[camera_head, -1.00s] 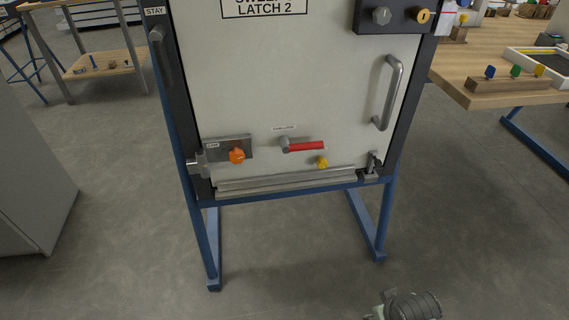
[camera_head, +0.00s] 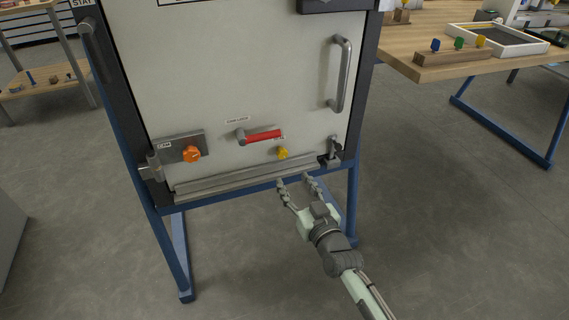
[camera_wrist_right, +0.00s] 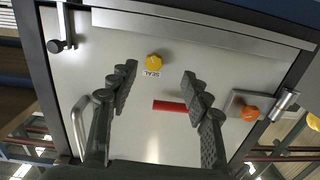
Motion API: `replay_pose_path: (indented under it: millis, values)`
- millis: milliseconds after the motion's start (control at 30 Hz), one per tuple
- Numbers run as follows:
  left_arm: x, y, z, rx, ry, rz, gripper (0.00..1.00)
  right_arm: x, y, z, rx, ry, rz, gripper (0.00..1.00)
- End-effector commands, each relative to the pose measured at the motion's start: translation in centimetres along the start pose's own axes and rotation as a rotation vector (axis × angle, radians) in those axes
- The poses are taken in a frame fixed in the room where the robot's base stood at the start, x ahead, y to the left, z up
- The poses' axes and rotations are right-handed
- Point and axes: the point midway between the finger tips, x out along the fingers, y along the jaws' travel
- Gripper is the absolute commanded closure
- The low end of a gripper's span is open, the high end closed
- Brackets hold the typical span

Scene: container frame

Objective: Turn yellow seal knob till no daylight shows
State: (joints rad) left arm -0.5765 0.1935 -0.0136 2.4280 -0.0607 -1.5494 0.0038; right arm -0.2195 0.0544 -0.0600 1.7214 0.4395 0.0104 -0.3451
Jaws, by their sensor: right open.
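The yellow seal knob (camera_head: 282,153) sits low on the pale door panel, just above the grey seal bar (camera_head: 245,176). In the right wrist view the yellow knob (camera_wrist_right: 154,62) shows beside a "SEAL" label, between and beyond the fingertips. My right gripper (camera_head: 297,184) is open and empty, below and in front of the knob, apart from it. Its two spread fingers also show in the right wrist view (camera_wrist_right: 156,82). Whether daylight shows along the seal bar is too small to tell. My left gripper is not in view.
A red lever (camera_head: 263,135) is above and left of the knob, and an orange knob (camera_head: 191,154) is farther left. A metal latch (camera_head: 333,150) is to the right, below a grey door handle (camera_head: 342,75). A wooden table (camera_head: 440,65) stands at right.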

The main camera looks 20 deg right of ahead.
Motion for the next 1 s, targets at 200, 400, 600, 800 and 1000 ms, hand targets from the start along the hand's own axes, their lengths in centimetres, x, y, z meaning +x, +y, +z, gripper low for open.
replay_pose_path:
  millis: [200,400,600,800,1000]
  values:
    - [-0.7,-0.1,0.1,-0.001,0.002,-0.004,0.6,1.7,0.5,-1.4,0.012,0.07,0.028,0.51]
    - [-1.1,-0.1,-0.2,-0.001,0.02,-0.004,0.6,4.9,0.6,-1.6,0.012,0.067,0.027,0.51]
    - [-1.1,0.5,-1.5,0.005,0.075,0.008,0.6,7.5,0.7,-1.7,0.01,0.065,0.027,0.51]
    - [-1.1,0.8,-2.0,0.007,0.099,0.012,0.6,8.3,0.7,-1.7,0.011,0.064,0.026,0.51]
    - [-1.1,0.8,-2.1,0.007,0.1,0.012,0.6,8.2,0.7,-1.7,0.011,0.064,0.026,0.53]
